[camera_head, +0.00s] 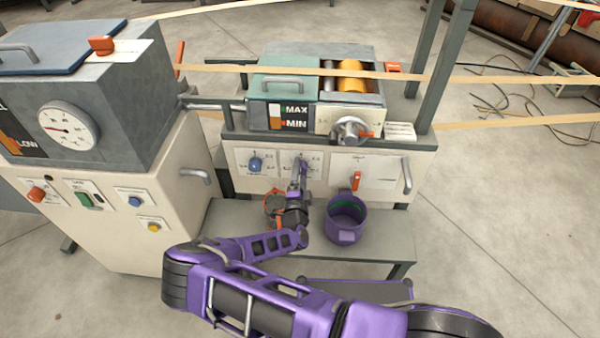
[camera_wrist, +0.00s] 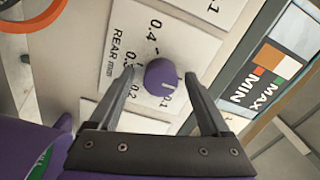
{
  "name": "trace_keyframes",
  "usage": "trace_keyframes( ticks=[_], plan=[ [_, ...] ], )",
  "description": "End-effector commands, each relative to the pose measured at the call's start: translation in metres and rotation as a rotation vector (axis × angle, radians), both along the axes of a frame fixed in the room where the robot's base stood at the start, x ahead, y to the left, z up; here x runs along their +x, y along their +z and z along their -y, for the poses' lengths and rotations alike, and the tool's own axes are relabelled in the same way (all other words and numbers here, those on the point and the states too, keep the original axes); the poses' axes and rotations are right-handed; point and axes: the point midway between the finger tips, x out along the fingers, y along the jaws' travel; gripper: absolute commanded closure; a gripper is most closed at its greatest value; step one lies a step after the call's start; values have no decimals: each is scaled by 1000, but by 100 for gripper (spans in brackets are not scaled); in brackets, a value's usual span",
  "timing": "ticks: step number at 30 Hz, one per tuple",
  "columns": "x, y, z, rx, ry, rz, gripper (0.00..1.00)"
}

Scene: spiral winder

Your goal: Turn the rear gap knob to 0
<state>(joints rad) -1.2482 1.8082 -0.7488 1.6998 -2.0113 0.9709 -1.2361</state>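The rear gap knob (camera_wrist: 162,77) is a round purple knob with a short white mark, on a white plate (camera_wrist: 119,18) lettered REAR mm. The numbers 0.4, 0.3, 0.2 and 0.1 show around it. The white mark lies on the side of the knob towards 0.1; I see no 0, and the right finger covers part of the plate. My gripper (camera_wrist: 160,74) is open, with one finger on each side of the knob and a small gap to it on both sides.
A blue knob (camera_head: 255,163) sits on the plate left of my gripper. A red-orange handle (camera_head: 356,181) is on the panel to the right. A purple bucket (camera_head: 346,217) stands on the grey bench (camera_head: 385,240) below. A MAX/MIN gauge (camera_head: 291,117) is above the panel.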

Motion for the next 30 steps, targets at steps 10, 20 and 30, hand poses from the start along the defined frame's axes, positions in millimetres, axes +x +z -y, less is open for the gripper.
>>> trace_keyframes(
  ticks=[10, 20, 30],
  plan=[
    [-7, 1, -1, 2, 2, 2, 19],
    [-76, 2, -4, 1, 3, -1, 19],
    [-151, 1, -6, 1, 2, 0, 19]
  ],
)
